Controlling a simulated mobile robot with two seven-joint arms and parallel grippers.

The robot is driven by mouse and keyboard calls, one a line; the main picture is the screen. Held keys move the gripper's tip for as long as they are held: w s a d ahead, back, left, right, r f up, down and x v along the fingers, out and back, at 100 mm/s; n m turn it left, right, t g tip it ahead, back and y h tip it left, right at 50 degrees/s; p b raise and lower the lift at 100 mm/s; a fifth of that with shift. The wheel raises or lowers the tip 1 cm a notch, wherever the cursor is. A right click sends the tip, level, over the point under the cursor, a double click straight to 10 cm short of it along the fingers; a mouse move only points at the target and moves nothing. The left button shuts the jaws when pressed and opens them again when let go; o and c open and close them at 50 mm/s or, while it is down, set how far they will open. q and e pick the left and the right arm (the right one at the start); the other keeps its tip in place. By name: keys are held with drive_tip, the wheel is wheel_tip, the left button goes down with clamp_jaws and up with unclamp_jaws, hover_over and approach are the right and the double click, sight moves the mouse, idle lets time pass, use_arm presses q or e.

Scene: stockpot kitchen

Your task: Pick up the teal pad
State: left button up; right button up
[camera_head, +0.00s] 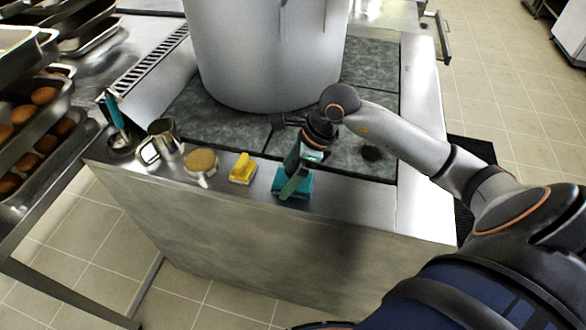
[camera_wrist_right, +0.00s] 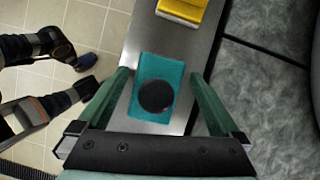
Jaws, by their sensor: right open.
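The teal pad (camera_head: 303,186) lies on the steel front ledge of the stove, to the right of a yellow sponge. In the right wrist view the teal pad (camera_wrist_right: 155,72) shows as a teal rectangle with a round black knob on it. My right gripper (camera_head: 291,184) is over the pad in the head view and hides part of it. In the right wrist view its two green fingers (camera_wrist_right: 169,84) are spread wide, one on each side of the pad, with nothing between them held. I cannot tell the exact height of the fingertips. My left gripper is not seen.
The yellow sponge (camera_head: 242,169), a round tan-topped container (camera_head: 201,164) and a metal jug (camera_head: 163,139) stand left along the ledge (camera_head: 345,200). A large stockpot (camera_head: 265,55) stands behind on the dark stove top. Trays of brown round items (camera_head: 40,120) are at far left.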

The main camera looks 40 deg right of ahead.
drive_tip(key=shift+w+a+f, duration=0.1)
drive_tip(key=shift+a+f, duration=0.05)
drive_tip(key=shift+f, duration=0.25)
drive_tip(key=c, duration=1.3)
drive_tip(key=shift+r, duration=0.15)
